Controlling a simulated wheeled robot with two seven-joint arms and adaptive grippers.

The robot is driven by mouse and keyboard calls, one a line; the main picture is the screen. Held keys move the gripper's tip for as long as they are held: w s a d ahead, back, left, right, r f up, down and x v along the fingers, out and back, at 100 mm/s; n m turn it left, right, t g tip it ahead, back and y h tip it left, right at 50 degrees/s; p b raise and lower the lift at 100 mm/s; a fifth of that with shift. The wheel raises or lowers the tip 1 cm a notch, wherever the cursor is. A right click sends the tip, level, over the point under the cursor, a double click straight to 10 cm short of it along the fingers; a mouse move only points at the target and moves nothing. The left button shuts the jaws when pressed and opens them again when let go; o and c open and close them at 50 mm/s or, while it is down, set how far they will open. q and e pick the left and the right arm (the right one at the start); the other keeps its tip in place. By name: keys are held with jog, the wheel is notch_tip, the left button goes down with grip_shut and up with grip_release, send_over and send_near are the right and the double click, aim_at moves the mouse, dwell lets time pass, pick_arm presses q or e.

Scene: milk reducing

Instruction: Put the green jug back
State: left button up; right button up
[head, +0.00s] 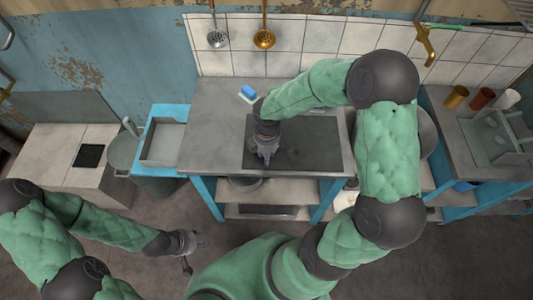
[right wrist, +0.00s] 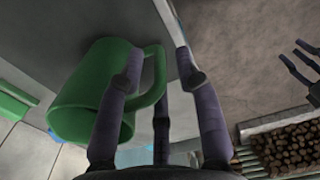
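The green jug (right wrist: 88,92) shows large in the right wrist view, lying tilted in the picture with its handle towards my fingers. I cannot make it out in the head view. My right gripper (right wrist: 160,58) has its fingers spread. The handle shows between them, with one finger overlapping it in the picture; I cannot tell whether they touch. In the head view the right gripper (head: 266,157) is above the dark panel on the middle counter. My left gripper (head: 197,242) is over the floor in front of the counter, empty, its fingers apart.
A blue sponge-like block (head: 248,91) lies at the back of the middle counter (head: 215,125). Shelves with a pan are below. Several cups (head: 481,98) and a grey rack (head: 497,146) stand on the right counter. Ladles (head: 217,39) hang on the wall. A pot (head: 125,150) stands left.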

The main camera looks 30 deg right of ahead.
jog(key=shift+r, duration=0.25)
notch_tip(320, 180, up, 12)
jog(key=p, duration=0.3)
jog(key=shift+f, duration=0.25)
jog(key=s+a+f+m+y, duration=0.1)
jog(key=s+a+f+m, duration=0.2)
jog(key=f, duration=0.5)
jog(key=s+a+f+m+y, duration=0.1)
jog(key=s+a+f+m, duration=0.3)
jog(key=f, duration=0.5)
jog(key=s+a+f+m+y, duration=0.1)
jog(key=s+a+f+m, duration=0.2)
jog(key=a+f+m, duration=0.4)
jog(key=shift+s+f+m+t+y, duration=0.25)
jog(key=shift+f+m+y, duration=0.2)
jog(key=shift+f, duration=0.55)
